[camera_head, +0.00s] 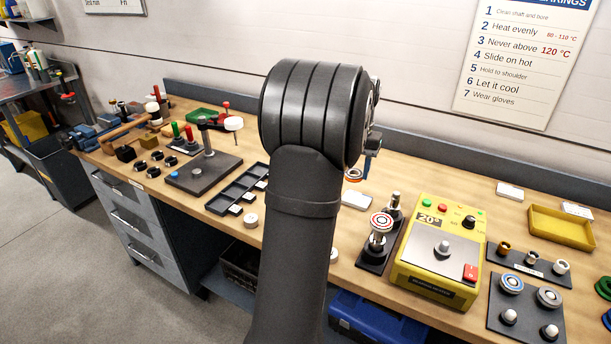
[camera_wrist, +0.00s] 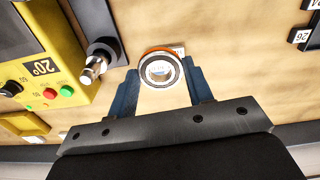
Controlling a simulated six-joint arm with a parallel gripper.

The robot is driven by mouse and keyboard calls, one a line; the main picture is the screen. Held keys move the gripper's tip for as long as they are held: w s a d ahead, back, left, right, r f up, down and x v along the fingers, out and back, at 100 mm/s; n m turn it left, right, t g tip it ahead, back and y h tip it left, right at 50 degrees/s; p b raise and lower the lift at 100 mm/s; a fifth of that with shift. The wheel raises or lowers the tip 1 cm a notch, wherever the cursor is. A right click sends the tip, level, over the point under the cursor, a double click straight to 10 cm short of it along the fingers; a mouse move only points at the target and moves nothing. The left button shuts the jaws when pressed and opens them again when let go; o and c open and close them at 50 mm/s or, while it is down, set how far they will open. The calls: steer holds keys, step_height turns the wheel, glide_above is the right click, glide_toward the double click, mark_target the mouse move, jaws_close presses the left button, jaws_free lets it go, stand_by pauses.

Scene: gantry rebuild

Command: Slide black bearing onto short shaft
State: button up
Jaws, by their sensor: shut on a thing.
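My gripper (camera_wrist: 160,78) is shut on a ring-shaped bearing (camera_wrist: 160,70), with a blue jaw on each side. The bearing has a dark ring around a pale metal centre, and an orange edge shows on its far side. In the head view the bearing (camera_head: 354,174) hangs past my arm, above the bench; my arm hides most of the gripper. A bare metal shaft (camera_wrist: 92,74) on a black base stands left of the bearing in the wrist view, apart from it. In the head view that shaft (camera_head: 395,201) stands behind a post carrying a red-and-white ringed piece (camera_head: 381,222).
A yellow heater box (camera_head: 440,250) reading 20° stands right beside the shaft base (camera_head: 376,262). A white card (camera_head: 356,200) lies on the bench below the bearing. Further right are small parts plates and a yellow tray (camera_head: 562,227). A black divided tray (camera_head: 238,190) lies left of my arm.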

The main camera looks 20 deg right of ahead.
step_height(320, 180, up, 4)
steer(key=m, duration=0.1)
glide_above(397, 192)
steer(key=shift+s+a+f, duration=0.1)
steer(key=shift+f, duration=3.15)
steer(key=shift+f, duration=0.3)
steer(key=o, duration=1.2)
steer(key=shift+c, duration=0.2)
step_height(397, 192, up, 18)
steer(key=shift+f, duration=0.25)
